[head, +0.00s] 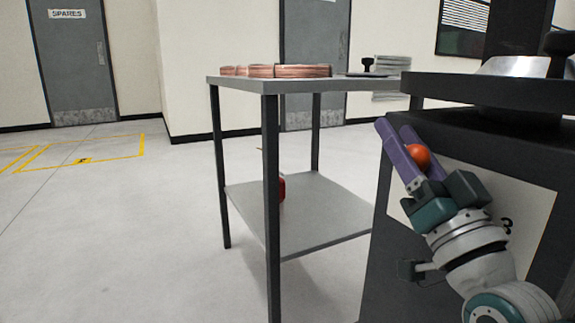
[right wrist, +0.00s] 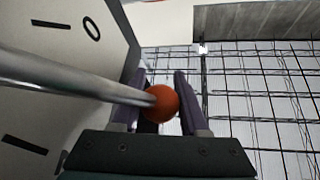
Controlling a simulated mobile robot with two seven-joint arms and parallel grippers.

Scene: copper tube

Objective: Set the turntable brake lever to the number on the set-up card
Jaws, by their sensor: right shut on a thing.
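The brake lever ends in an orange ball knob (head: 418,156) in front of the dark turntable stand (head: 383,215). My right gripper (head: 393,126), with purple fingers, is shut on this knob. In the right wrist view the knob (right wrist: 164,103) sits between the fingers, and the lever's metal rod (right wrist: 75,82) runs off to the left. A white scale plate (head: 530,212) on the stand shows a number that looks like 3, partly behind my arm. In the right wrist view the plate (right wrist: 60,60) shows a 0 and black marks above and below the rod. No set-up card can be made out.
A grey two-shelf table (head: 300,85) stands left of the turntable stand, with copper tube coils (head: 290,71) on top and a red object (head: 282,188) on its lower shelf. A grey door marked SPARES (head: 70,60) is at the back left. The floor at left is clear.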

